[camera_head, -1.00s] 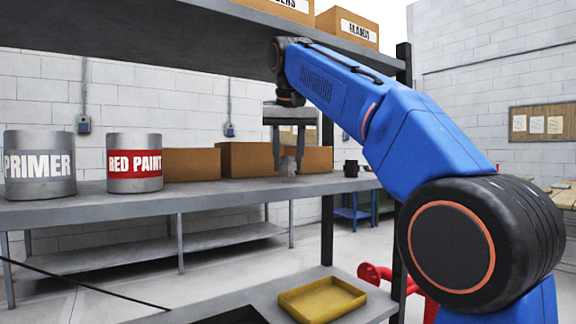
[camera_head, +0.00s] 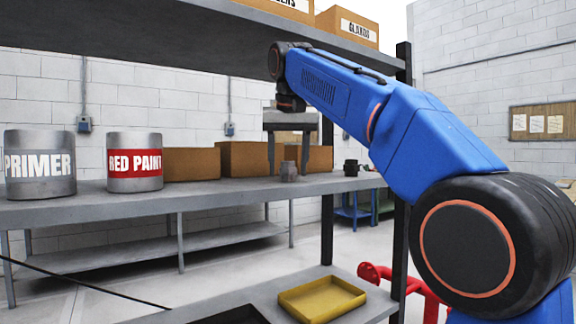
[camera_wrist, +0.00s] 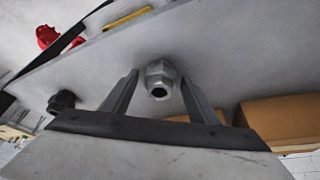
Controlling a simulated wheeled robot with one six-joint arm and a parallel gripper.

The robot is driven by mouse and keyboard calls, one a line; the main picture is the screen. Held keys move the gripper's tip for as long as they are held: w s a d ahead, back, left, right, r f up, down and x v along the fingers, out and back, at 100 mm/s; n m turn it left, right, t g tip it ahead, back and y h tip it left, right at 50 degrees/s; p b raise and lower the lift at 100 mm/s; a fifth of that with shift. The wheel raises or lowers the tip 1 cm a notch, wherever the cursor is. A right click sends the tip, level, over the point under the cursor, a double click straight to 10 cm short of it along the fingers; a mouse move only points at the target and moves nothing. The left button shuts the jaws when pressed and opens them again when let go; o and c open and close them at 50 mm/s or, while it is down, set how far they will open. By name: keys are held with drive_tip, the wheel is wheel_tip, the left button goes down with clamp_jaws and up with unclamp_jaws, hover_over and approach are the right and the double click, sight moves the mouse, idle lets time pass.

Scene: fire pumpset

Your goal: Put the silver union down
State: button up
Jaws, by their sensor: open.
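The silver union (camera_head: 289,171) stands on the grey middle shelf (camera_head: 225,194), in front of the cardboard boxes. In the wrist view the union (camera_wrist: 160,78) sits between the tips of my two fingers, with a gap on each side. My gripper (camera_head: 288,172) is open around the union and not closed on it; it also shows in the wrist view (camera_wrist: 158,80). The near face of the union, with its dark bore, is in plain view.
A dark fitting (camera_head: 351,168) stands on the shelf to the right. A primer can (camera_head: 40,165) and a red paint can (camera_head: 134,162) stand to the left. Cardboard boxes (camera_head: 192,164) line the back. An upper shelf (camera_head: 200,42) hangs above. A yellow tray (camera_head: 322,300) lies below.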

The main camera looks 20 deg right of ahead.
sight(288, 162)
drive_tip(key=shift+v, duration=1.45)
drive_tip(key=shift+s+r, duration=0.15)
drive_tip(key=shift+s, duration=0.05)
drive_tip(key=s+a, duration=0.2)
drive_tip(key=s, duration=0.9)
drive_tip(key=shift+s+a, duration=0.15)
drive_tip(key=shift+a, duration=0.1)
drive_tip(key=s+d+f, duration=0.3)
drive_tip(key=s+f, duration=0.3)
drive_tip(key=f, duration=1)
drive_tip(key=s+d+f+n, duration=0.1)
drive_tip(key=s+d+f, duration=0.2)
drive_tip(key=s+f, duration=0.4)
drive_tip(key=s+d+f+n+y, duration=0.1)
drive_tip(key=s+d+f, duration=0.2)
drive_tip(key=f, duration=2.2)
drive_tip(key=s, duration=0.4)
drive_tip(key=shift+s+d+f, duration=0.2)
drive_tip(key=shift+d+f, duration=0.1)
drive_tip(key=shift+d, duration=0.1)
